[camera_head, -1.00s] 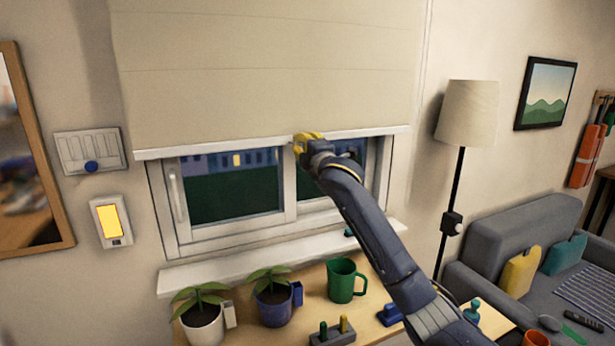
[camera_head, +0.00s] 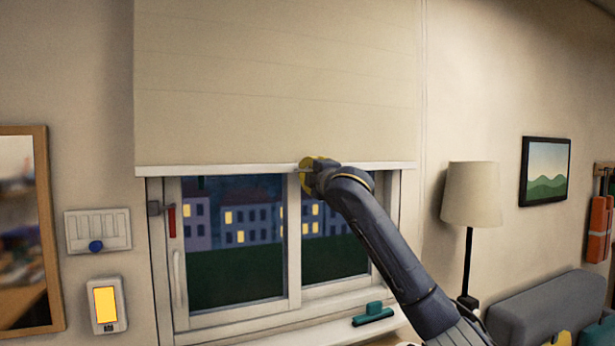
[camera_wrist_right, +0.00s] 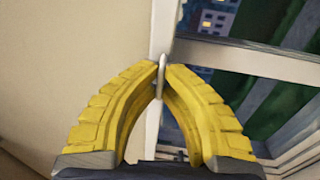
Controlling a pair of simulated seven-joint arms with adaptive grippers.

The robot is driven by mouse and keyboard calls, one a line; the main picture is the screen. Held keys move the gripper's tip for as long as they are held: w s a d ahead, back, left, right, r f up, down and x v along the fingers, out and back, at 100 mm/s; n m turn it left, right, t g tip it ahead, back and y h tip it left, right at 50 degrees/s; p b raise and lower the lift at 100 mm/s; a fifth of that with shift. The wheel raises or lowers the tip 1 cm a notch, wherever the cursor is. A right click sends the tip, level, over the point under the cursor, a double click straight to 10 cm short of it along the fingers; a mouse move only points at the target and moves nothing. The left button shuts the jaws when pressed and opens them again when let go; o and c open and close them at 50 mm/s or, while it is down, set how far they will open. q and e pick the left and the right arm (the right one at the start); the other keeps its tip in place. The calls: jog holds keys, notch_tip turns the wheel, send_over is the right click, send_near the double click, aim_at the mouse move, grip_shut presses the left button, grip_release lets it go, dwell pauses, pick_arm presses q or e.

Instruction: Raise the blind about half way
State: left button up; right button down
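The beige blind (camera_head: 275,85) hangs over the upper part of the window, with its white bottom rail (camera_head: 230,169) level across the frame. Below it the glass (camera_head: 235,240) shows lit houses at night. My right gripper (camera_head: 306,172) is at the rail, right of its middle. In the right wrist view its yellow fingers (camera_wrist_right: 162,72) close from both sides on the thin edge of the rail (camera_wrist_right: 162,60), with the blind (camera_wrist_right: 70,65) on the left. The finger contact is small in the head view. My left gripper is not in view.
A slider panel (camera_head: 98,230) with a blue knob and a lit yellow switch (camera_head: 106,305) are on the wall at left. A green squeegee-like tool (camera_head: 373,314) lies on the sill. A lamp (camera_head: 472,195) stands right of the window; a sofa (camera_head: 545,305) is lower right.

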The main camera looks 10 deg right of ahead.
jog(key=c, duration=1.6)
grip_release()
jog(key=shift+o, duration=0.2)
jog(key=v, duration=1.2)
jog(key=shift+f, duration=0.15)
